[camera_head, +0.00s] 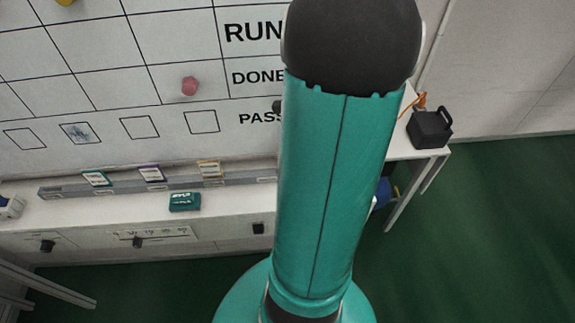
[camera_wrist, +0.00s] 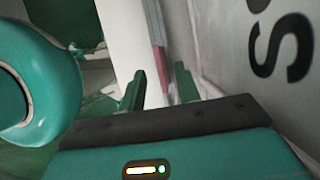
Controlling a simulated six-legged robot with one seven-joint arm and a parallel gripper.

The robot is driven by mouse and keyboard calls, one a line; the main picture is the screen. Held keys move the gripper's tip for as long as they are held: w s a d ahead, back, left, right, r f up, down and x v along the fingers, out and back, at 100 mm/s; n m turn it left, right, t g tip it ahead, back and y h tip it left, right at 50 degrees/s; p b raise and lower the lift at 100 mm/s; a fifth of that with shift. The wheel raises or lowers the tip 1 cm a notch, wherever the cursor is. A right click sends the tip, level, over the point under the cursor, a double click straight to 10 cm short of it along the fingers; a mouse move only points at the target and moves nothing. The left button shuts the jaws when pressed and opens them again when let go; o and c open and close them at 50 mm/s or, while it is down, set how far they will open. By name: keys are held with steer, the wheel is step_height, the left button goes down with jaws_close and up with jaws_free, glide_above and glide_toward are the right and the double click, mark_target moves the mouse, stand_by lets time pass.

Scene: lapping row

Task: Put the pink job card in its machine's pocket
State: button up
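My gripper (camera_wrist: 160,88) shows in the wrist view with its two teal fingers apart, close beside the whiteboard. A narrow dull pink-red piece (camera_wrist: 160,62) shows beyond and between the fingertips, along a grey strip; it may be the pink job card seen nearly edge-on. I cannot tell whether it touches a finger. In the head view my arm covers my gripper and the right end of the card rail (camera_head: 130,188). Green, purple and tan cards stand at that rail, and no pink card shows there. I cannot identify the machine's pocket.
The whiteboard (camera_head: 110,48) rises behind the narrow white bench (camera_head: 90,212). A pink-red magnet (camera_head: 190,86) is on the board. A teal box (camera_head: 184,201) lies in front of the rail. A black case (camera_head: 430,128) stands at the bench's right end. Green floor right is open.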

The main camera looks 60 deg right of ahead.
steer(key=x, duration=0.4)
steer(key=shift+w+f, duration=0.2)
steer(key=shift+f, duration=0.05)
steer(key=shift+s, duration=0.15)
steer(key=shift+f, duration=0.1)
jaws_close()
steer(key=shift+r, duration=0.75)
steer(key=s+a+r, duration=0.5)
steer(key=a+r, duration=0.6)
steer(key=a, duration=0.2)
steer(key=shift+r, duration=0.3)
